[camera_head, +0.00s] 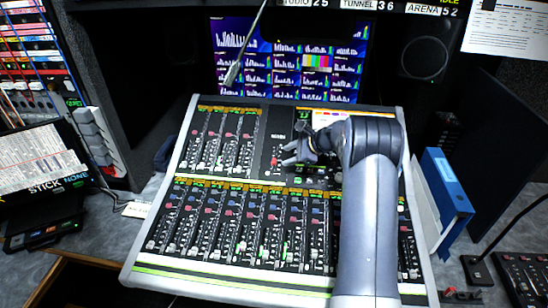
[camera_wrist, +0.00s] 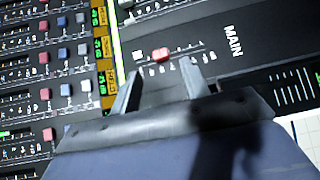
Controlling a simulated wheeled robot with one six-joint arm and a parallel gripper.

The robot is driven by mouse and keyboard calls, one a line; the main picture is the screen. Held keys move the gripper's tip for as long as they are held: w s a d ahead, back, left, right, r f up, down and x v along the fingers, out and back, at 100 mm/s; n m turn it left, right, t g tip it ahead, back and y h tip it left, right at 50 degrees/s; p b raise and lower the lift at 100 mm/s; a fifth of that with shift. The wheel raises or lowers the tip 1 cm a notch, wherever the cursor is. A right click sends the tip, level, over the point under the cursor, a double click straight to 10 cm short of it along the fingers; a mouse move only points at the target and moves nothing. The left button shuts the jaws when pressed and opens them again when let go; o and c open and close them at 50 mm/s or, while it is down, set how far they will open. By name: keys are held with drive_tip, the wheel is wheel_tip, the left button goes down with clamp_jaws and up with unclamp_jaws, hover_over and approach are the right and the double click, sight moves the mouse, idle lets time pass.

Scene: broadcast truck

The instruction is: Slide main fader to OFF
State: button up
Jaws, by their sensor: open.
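The main fader has a red cap (camera_wrist: 161,54) on a short slot beside the printed word MAIN in the wrist view. No OFF mark can be read. My gripper (camera_wrist: 162,67) is open, with one finger on each side of the cap's line and the tips just short of it. Contact cannot be made out. In the camera_head view my gripper (camera_head: 286,155) is over the middle of the mixing console (camera_head: 215,284), and a small red cap (camera_head: 274,161) shows by its fingertips.
Banks of channel faders with red, blue and white caps (camera_wrist: 63,54) lie left of the main section in the wrist view. A thin microphone (camera_head: 232,73) hangs over the console's back. A blue binder (camera_head: 447,180) stands at the right. Monitors (camera_head: 290,60) are behind.

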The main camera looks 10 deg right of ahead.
sight(274, 161)
drive_tip(key=p+x, duration=0.1)
drive_tip(key=x, duration=0.5)
drive_tip(key=shift+w+a+f, duration=0.2)
drive_tip(key=shift+f, duration=0.1)
drive_tip(key=shift+c, duration=0.4)
clamp_jaws()
